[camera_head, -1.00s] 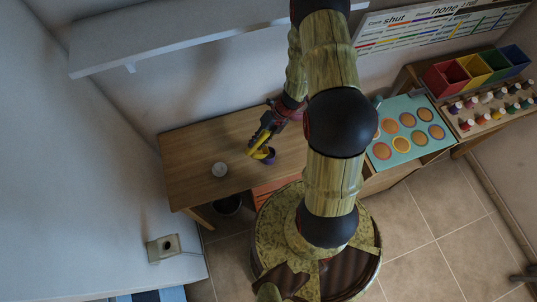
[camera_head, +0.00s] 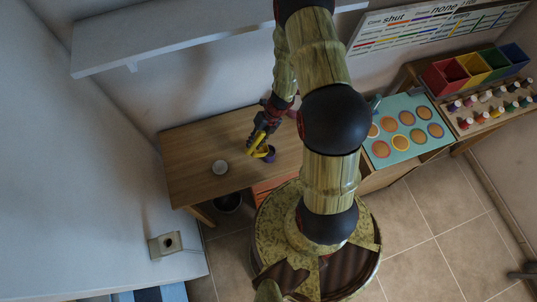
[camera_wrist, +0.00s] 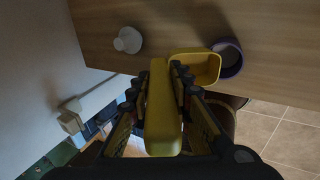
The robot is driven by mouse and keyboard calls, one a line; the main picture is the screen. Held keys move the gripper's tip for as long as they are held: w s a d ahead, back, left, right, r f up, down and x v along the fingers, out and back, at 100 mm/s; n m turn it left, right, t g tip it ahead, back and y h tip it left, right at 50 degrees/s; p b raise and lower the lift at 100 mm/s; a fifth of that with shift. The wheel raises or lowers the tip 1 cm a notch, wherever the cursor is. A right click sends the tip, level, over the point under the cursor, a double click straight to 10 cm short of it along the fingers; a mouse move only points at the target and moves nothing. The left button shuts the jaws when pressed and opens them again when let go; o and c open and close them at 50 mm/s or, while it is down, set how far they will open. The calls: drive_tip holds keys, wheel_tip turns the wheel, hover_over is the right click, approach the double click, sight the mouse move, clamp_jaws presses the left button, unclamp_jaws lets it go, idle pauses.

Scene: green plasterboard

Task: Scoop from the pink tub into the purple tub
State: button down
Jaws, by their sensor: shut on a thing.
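My gripper (camera_head: 257,137) is shut on the handle of a yellow scoop (camera_head: 260,150) above the wooden table. In the wrist view the handle (camera_wrist: 162,115) lies between the fingers (camera_wrist: 160,76), and the open bowl (camera_wrist: 198,66) points ahead and right. I see no clear load in the bowl. The purple tub (camera_head: 270,157) stands on the table close by the scoop. In the wrist view the bowl overlaps the left side of the purple tub (camera_wrist: 230,70), which has something greyish inside. I cannot tell whether they touch. I cannot make out a pink tub.
A small white round object (camera_head: 220,167) stands on the wooden table (camera_head: 190,148), left of the scoop. To the right are a teal board (camera_head: 408,122) with orange discs, coloured bins (camera_head: 472,67) and several small bottles (camera_head: 497,112). A shelf (camera_head: 170,38) hangs above.

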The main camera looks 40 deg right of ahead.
drive_tip(key=shift+r+p, duration=2.1)
drive_tip(key=shift+r, duration=0.25)
drive_tip(key=shift+r+p, duration=0.3)
drive_tip(key=shift+r, duration=0.85)
drive_tip(key=shift+a+n+g+h, duration=0.15)
drive_tip(key=shift+n+g+h, duration=0.55)
drive_tip(key=shift+n+h, duration=1.5)
drive_tip(key=shift+n, duration=0.1)
drive_tip(key=shift+f+n+h+b, duration=0.15)
drive_tip(key=shift+n+h+b, duration=0.2)
drive_tip(key=shift+b, duration=0.6)
drive_tip(key=shift+h, duration=0.25)
